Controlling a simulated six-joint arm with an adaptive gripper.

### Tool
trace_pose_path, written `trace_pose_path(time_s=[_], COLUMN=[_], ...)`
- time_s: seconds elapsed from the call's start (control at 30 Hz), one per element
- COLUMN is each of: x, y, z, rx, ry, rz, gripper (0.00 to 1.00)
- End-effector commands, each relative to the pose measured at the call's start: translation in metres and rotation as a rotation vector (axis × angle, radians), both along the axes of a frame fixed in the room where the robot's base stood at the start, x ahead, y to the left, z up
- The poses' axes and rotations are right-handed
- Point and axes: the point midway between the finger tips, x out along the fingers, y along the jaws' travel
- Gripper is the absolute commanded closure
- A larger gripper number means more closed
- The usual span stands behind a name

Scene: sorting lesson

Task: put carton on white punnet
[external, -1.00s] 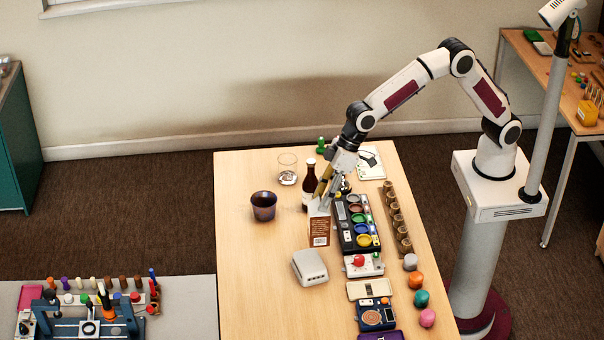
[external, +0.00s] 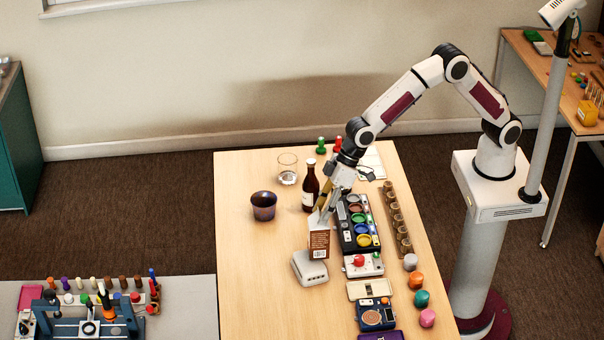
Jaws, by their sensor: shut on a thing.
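My gripper (external: 322,213) is shut on the carton (external: 319,243), a brown box with a white gabled top and a barcode label. The carton hangs upright below the fingers. The white punnet (external: 309,268) is a small pale box on the table, just below the carton in the picture. The carton's lower edge overlaps the punnet's back right part in the view. I cannot tell whether they touch.
A dark bottle (external: 310,187), a dark cup (external: 263,206) and a clear glass (external: 287,169) stand behind and to the left. A black tray of coloured round pots (external: 358,222) lies close on the right, with a white box with a red knob (external: 363,265). The table's left front is clear.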

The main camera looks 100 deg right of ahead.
Motion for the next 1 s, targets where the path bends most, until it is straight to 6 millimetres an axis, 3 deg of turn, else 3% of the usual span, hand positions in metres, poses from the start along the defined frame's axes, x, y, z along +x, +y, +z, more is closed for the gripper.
trace_pose_path(time_s=[0.4,0.43,0.5,1.0], x=[-0.0001,0.0,0.0,-0.0005], y=[0.0001,0.0001,0.0,-0.0003], z=[-0.0026,-0.0025,-0.0024,0.0019], rx=[0.0,0.0,0.0,0.0], ry=[0.0,0.0,0.0,-0.001], rz=[0.0,0.0,0.0,0.0], gripper=[0.76,0.53,0.41,0.41])
